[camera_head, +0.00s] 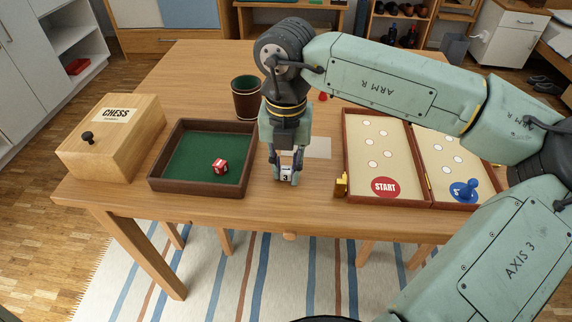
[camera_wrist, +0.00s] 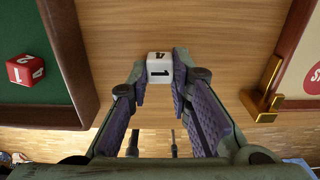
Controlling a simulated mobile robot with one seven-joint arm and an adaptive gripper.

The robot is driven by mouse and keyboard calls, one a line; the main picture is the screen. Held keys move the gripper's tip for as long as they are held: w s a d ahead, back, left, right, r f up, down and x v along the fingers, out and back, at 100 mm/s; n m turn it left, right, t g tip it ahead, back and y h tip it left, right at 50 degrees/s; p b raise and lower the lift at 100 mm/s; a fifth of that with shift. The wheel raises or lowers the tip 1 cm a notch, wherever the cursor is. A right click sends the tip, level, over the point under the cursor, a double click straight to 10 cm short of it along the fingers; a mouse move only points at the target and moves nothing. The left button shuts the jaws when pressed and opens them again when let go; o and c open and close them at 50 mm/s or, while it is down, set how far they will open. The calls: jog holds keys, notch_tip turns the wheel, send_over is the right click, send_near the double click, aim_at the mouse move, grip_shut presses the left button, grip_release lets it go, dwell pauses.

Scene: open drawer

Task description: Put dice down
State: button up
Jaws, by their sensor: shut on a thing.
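My gripper (camera_head: 287,178) points down over the front part of the table, between the dice tray and the board game. It is shut on a white die (camera_wrist: 159,68), which also shows between the fingertips in the head view (camera_head: 286,175). The die has black numbers, with a 1 and a 4 visible in the wrist view. The die is at or just above the table top; I cannot tell whether it touches. A red die (camera_head: 220,167) with white numbers lies on the green floor of the brown-rimmed tray (camera_head: 152,170) to the left.
A wooden chess box (camera_head: 110,140) stands at the far left. A dark cup (camera_head: 247,98) stands behind the tray. The open board game (camera_head: 375,150), with a blue pawn (camera_head: 464,190) and a brass latch (camera_head: 341,184), lies to the right. The table's front edge is close to my gripper.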

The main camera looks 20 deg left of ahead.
aim_at(286, 171)
jog(key=shift+f, duration=0.2)
jog(key=o, duration=0.8)
jog(key=shift+r, duration=0.1)
notch_tip(286, 171, up, 12)
jog(key=shift+r, duration=0.2)
